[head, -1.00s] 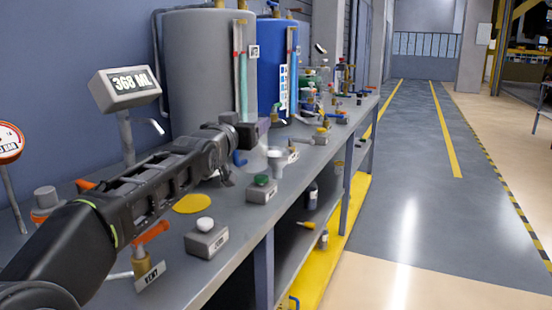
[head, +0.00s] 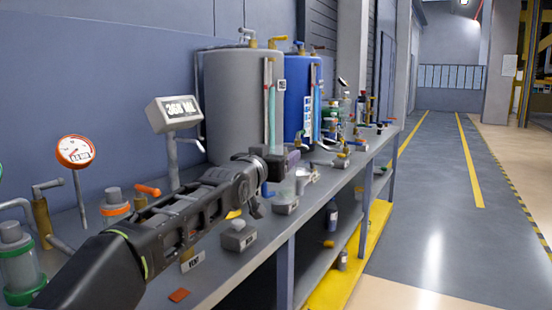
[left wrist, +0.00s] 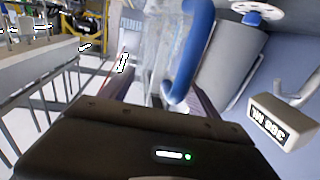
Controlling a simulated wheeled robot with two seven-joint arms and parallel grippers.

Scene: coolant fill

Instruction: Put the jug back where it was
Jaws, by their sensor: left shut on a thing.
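The jug shows in the left wrist view as a clear, see-through body (left wrist: 153,45) with a thick blue handle (left wrist: 189,55). My left gripper (left wrist: 165,98) is shut on the jug, with the handle running down between its fingers. In the head view, the left gripper (head: 287,158) is over the bench beside the grey tank. I cannot tell whether the jug touches the bench. My right gripper is not in view.
The bench (head: 215,278) runs away to the right. A grey tank (head: 236,100) and a blue tank (head: 296,110) stand at its back. A readout (head: 174,115) on a post and a gauge (head: 76,151) stand left. Small labelled blocks (head: 238,237) line the front edge.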

